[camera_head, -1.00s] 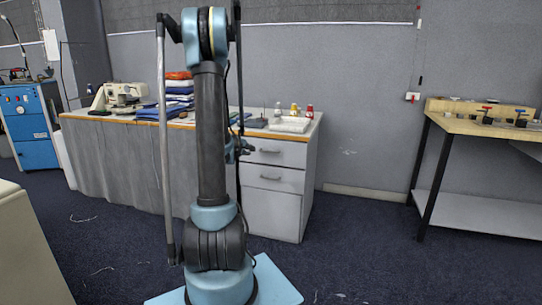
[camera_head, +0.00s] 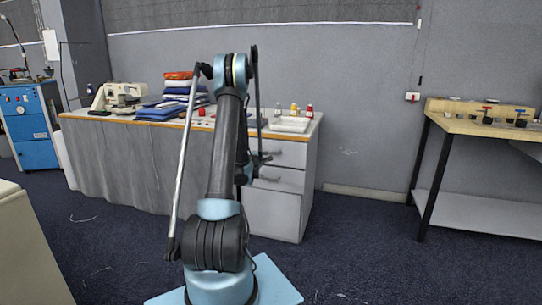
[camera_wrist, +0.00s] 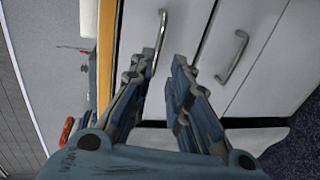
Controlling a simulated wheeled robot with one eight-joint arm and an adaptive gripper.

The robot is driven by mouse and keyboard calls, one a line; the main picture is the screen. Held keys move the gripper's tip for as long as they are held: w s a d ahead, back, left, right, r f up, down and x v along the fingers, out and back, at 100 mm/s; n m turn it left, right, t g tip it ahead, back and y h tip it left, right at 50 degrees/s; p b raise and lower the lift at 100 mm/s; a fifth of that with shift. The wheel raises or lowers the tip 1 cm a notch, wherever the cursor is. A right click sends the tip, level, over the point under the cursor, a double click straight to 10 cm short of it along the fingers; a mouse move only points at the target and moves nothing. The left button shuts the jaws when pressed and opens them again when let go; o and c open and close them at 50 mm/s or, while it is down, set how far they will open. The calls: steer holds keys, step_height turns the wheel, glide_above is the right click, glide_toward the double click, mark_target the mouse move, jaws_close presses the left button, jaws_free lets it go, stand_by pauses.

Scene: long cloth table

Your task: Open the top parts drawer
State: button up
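The top parts drawer (camera_head: 289,153) is the upper white front of the cabinet under the right end of the table. In the wrist view, turned sideways, its front (camera_wrist: 185,28) lies beside the orange table edge and carries a curved metal handle (camera_wrist: 160,38). My gripper (camera_wrist: 163,62) is open, with its two fingers apart. The left fingertip overlaps the near end of this handle in the picture; I cannot tell whether they touch. The drawer looks shut. In the head view my gripper (camera_head: 262,161) is small and dark before the drawers, its fingers unclear.
A second drawer (camera_head: 287,179) with its own handle (camera_wrist: 232,57) is just below, over a larger lower front (camera_head: 272,214). A white tray (camera_head: 290,124), small bottles and folded cloths (camera_head: 178,98) are on the table. The floor right of the cabinet is clear.

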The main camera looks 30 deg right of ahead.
mark_target(278, 143)
steer(key=x, duration=1.4)
steer(key=shift+w+d, duration=0.2)
steer(key=shift+w, duration=0.05)
jaws_close()
steer(key=shift+d, duration=0.1)
